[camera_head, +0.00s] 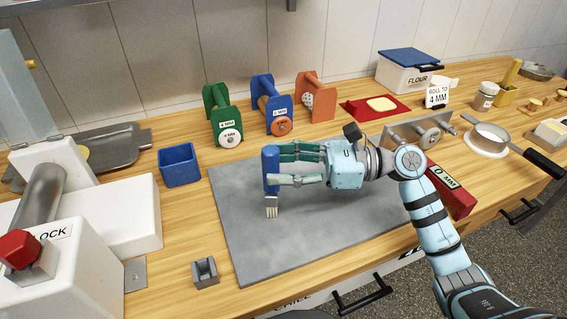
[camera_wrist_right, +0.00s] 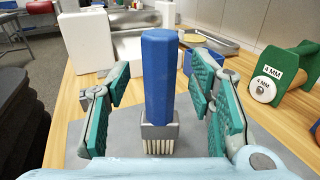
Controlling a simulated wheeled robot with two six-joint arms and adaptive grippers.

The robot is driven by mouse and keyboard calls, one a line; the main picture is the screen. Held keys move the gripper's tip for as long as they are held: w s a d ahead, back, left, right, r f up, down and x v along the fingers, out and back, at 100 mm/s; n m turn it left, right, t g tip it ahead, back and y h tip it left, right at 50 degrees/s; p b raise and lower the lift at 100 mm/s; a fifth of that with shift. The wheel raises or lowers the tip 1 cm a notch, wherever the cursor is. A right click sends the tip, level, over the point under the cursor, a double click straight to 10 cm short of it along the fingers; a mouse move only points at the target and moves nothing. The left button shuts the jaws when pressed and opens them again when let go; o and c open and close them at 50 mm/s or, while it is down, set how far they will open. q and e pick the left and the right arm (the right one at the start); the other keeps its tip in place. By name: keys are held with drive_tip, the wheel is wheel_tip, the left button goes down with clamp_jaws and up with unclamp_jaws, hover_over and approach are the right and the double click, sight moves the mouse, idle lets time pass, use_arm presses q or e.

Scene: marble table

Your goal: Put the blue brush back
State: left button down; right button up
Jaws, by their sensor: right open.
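The blue brush (camera_head: 270,162) has a blue handle, a grey ferrule and pale bristles pointing down. It looks upright over the grey slab (camera_head: 245,250); whether the bristles touch the slab I cannot tell. My right gripper (camera_head: 283,166) is open, with its green-padded fingers on either side of the handle. In the right wrist view the brush (camera_wrist_right: 160,80) stands between the pads, with a gap on both sides. My left gripper is not in view. A blue open box (camera_head: 179,165) stands left of the slab, and a small grey notched block (camera_head: 205,272) stands near the front edge.
Green (camera_head: 222,115), blue (camera_head: 272,104) and orange (camera_head: 316,97) roller stands line the back. A white machine with a red knob (camera_head: 19,249) fills the left. A red block (camera_head: 452,190) and a metal roller (camera_head: 419,130) are near my right arm. The slab's front is clear.

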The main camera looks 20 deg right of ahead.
drive_tip(key=v, duration=1.2)
